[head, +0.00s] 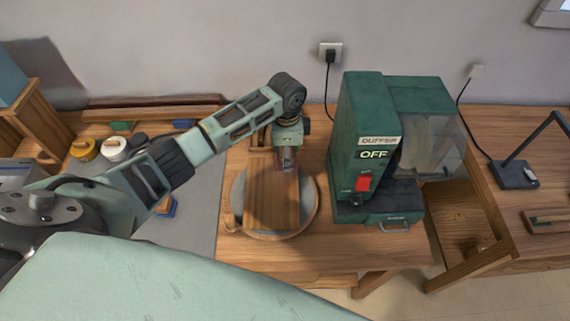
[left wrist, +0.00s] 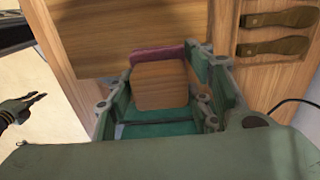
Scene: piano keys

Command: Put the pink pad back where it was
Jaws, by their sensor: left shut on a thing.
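The pink pad (left wrist: 158,54) shows in the left wrist view as a dull pink strip along the far edge of a small wooden block (left wrist: 162,86). My left gripper (left wrist: 165,95) is shut on this block, with its green fingers on both sides. In the head view my left gripper (head: 287,157) points down at the far side of a tall wooden stand (head: 272,200), with a bit of pink between its fingers. The stand hides much of the pad there. The stand is on a round grey turntable (head: 308,200). I cannot tell whether the pad touches the stand.
A green buffer machine (head: 360,120) marked OFF stands close right of the turntable. Several tins, including a yellow one (head: 83,150), are at the left. A dark claw-like part (left wrist: 20,108), perhaps my right gripper, shows at the wrist view's left edge.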

